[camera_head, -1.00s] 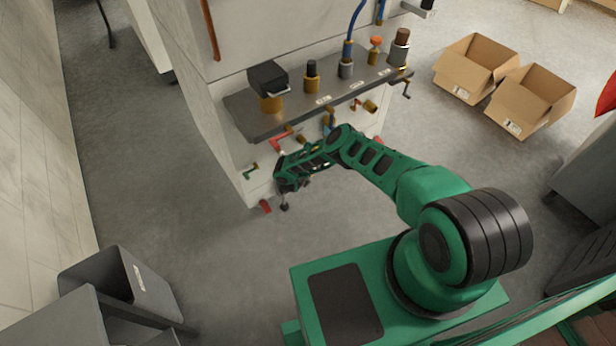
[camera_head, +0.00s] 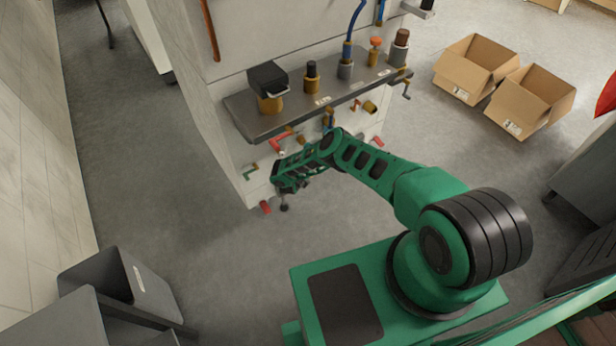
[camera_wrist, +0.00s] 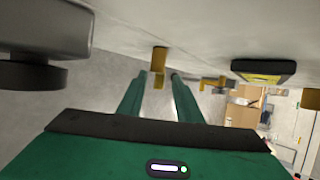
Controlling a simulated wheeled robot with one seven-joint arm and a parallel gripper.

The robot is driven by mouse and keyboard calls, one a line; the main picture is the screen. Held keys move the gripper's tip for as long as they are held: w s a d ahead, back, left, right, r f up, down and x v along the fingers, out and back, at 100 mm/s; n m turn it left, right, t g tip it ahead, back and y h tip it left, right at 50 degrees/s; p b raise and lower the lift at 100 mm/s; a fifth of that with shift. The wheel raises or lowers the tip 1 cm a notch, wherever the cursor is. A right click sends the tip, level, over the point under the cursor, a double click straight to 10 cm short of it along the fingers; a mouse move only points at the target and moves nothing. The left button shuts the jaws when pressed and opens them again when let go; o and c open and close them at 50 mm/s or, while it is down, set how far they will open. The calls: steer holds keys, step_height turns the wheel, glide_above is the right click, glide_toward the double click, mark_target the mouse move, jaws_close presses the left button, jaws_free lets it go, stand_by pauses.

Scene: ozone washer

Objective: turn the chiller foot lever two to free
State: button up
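In the wrist view, a small brass lever (camera_wrist: 159,62) hangs from a pale panel, between the tips of my gripper's (camera_wrist: 162,77) two green fingers. The fingers are apart, with a gap showing on each side of the lever, so the gripper is open around it and not clamped. A second brass lever (camera_wrist: 213,82) sits farther right. I cannot tell from a label which one is chiller foot lever two. In the head view, my gripper (camera_head: 282,184) is low at the white machine's front, and the arm hides the brass levers there.
A grey shelf (camera_head: 240,115) with fittings juts out above my arm. A green-and-brass handle (camera_head: 250,171) and a red handle (camera_head: 265,207) are close left of my gripper. Open cardboard boxes (camera_head: 476,69) stand right. Floor in front is clear.

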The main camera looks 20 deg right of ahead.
steer(key=v, duration=1)
steer(key=shift+s+a, duration=0.15)
steer(key=shift+a, duration=0.1)
steer(key=shift+r, duration=0.1)
